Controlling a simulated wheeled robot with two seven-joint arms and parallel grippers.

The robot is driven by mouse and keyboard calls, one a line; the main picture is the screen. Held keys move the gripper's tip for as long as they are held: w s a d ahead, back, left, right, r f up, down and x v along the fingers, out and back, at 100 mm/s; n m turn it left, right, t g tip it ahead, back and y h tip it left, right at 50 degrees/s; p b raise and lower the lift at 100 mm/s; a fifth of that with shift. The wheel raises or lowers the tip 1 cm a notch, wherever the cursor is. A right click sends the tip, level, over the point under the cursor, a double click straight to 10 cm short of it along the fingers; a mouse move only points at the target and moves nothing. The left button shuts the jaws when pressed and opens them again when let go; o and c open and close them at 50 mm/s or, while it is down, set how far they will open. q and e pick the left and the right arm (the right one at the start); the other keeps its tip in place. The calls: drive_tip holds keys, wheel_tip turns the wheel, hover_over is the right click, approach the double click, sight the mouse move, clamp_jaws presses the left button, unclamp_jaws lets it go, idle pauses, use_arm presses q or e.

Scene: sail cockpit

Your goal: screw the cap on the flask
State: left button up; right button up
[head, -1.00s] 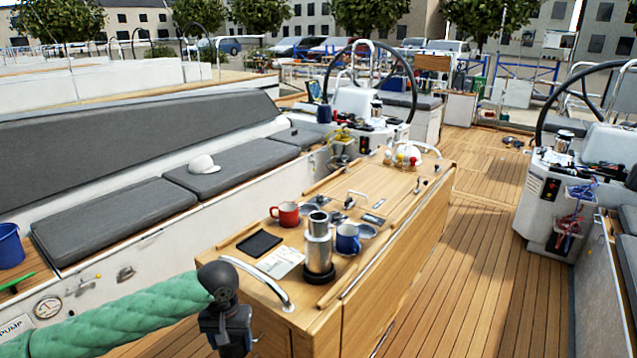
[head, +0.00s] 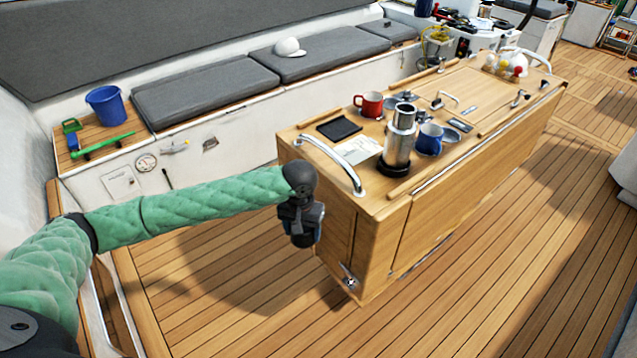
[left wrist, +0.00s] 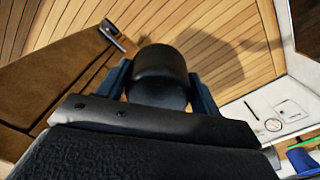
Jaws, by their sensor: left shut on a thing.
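The silver flask (head: 399,140) stands upright on the near end of the wooden cockpit table, with a black ring around its base. Its narrower neck points up and looks dark on top. My left gripper (head: 303,228) hangs in the air just off the table's near left end, left of the flask and apart from it. It points down and is shut on the black, round cap (head: 302,240). In the left wrist view the cap (left wrist: 160,75) sits between the two blue-grey fingers. My right gripper is not in view.
A blue mug (head: 429,139) stands close right of the flask, a red mug (head: 369,104) behind it. A curved metal handrail (head: 335,165) rises at the table's near end, between gripper and flask. A black pad (head: 339,128) and a paper (head: 357,149) lie left of the flask.

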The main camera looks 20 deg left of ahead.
use_arm(q)
drive_tip(key=s+f, duration=0.3)
drive_tip(key=f, duration=0.6)
